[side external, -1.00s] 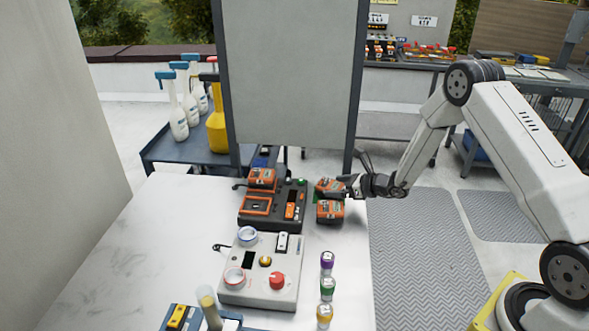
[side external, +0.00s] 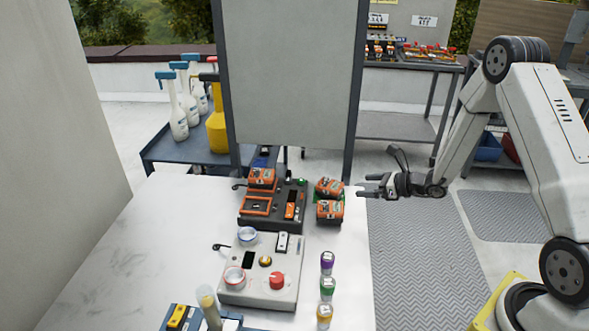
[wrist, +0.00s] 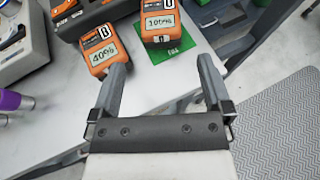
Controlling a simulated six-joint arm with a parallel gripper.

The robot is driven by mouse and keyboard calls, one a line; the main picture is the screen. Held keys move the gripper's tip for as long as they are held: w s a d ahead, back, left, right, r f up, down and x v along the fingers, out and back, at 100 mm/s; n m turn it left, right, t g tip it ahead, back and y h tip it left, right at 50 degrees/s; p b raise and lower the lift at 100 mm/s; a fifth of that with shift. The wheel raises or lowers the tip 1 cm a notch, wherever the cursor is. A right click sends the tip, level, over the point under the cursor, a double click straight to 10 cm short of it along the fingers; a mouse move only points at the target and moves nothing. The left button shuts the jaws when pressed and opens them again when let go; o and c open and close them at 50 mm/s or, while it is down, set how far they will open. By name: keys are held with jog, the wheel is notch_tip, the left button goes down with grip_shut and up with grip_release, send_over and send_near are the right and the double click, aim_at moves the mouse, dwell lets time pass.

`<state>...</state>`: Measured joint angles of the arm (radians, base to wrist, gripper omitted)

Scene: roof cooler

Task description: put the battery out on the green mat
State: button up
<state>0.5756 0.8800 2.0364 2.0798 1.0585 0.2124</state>
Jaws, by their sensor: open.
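An orange battery marked 100% (wrist: 160,24) rests on the green mat (wrist: 176,80), which reads FULL. It is the farther of the two table batteries in the side view (side external: 328,187). A second orange battery, marked 40% (wrist: 101,52), lies beside it and is the nearer one in the side view (side external: 329,212). A third orange battery (side external: 262,177) sits at the back of the dark charger (side external: 252,222), whose front bay looks empty. My gripper (side external: 362,187) is open and empty, to the right of the table batteries and apart from them. The mat is mostly hidden in the side view.
A grey control box (side external: 262,292) with a red knob stands in front of the charger. Several small capped bottles (side external: 327,288) stand to its right. A blue-edged tray (side external: 180,318) is at the front. The left of the white table (side external: 130,260) is clear.

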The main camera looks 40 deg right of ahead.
dwell(0.3)
jog(key=s+a+r+n+g+y, duration=0.3)
jog(key=s+a+n+g, duration=0.5)
jog(key=a+n, duration=0.4)
jog(key=s+a+r+n+g+h, duration=0.1)
jog(key=s+r+n+h, duration=0.2)
jog(key=n, duration=0.6)
jog(key=s+r+n+g+h, duration=0.1)
jog(key=s+r+n+h, duration=0.2)
jog(key=n, duration=0.7)
jog(key=s+h, duration=0.2)
jog(key=s, duration=0.1)
jog(key=shift+s+a+n, duration=0.3)
jog(key=shift+s+a, duration=0.05)
